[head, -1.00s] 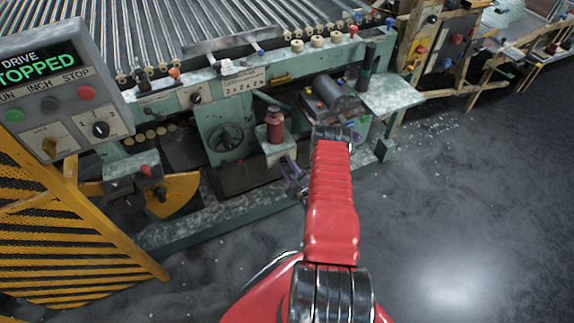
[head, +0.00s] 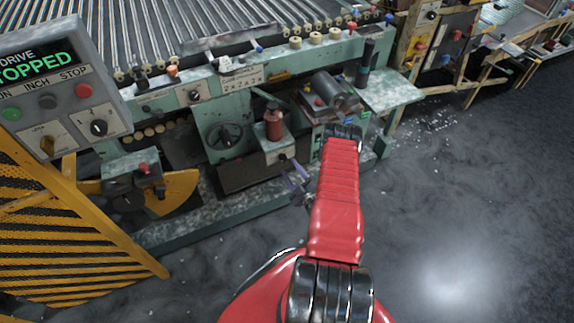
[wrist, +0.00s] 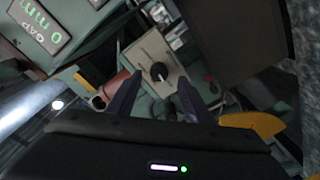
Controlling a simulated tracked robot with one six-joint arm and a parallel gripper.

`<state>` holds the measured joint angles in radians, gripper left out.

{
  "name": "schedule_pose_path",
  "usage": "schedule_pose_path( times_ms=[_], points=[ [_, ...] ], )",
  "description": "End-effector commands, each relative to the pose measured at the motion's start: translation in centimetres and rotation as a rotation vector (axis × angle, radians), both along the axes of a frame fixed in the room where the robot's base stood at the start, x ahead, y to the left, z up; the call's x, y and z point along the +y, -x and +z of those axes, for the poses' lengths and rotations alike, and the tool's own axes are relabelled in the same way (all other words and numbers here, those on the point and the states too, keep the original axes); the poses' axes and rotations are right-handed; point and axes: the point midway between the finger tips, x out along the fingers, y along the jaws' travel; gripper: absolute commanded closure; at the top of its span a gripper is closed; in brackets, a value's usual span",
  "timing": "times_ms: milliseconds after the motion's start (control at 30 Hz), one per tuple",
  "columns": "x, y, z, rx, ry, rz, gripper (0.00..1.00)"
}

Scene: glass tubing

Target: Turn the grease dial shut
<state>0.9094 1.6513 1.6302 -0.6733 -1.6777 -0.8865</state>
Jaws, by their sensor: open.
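The grease dial (wrist: 158,72) is a round black knob with a pale pointer on a light plate, seen in the wrist view. It faces my gripper (wrist: 159,80), whose two dark fingers are spread open on either side of the knob in the picture. I see a gap ahead of the fingers and no clear contact. In the head view my gripper (head: 292,178) is in front of the small green box (head: 272,150) that carries a red pot (head: 274,124). The dial's face is too small to make out there. The red pot also shows in the wrist view (wrist: 115,88).
The green machine frame (head: 180,98) with rollers stands behind. A grey control panel (head: 66,85) reads STOPPED at the left, above a yellow slatted guard (head: 60,240). A dark cylinder (head: 335,92) is above my wrist. The floor (head: 450,210) at right is open.

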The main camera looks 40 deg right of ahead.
Motion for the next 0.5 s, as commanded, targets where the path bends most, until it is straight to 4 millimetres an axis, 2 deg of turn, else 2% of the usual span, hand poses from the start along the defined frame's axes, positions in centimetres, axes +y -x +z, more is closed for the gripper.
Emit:
schedule_pose_path(
  times_ms=[300,500],
  points=[
    [1.3,5.5,-0.2,0.003,-0.004,-0.004,0.54],
    [1.9,8.0,-0.2,0.003,-0.003,-0.002,0.54]
  ],
)
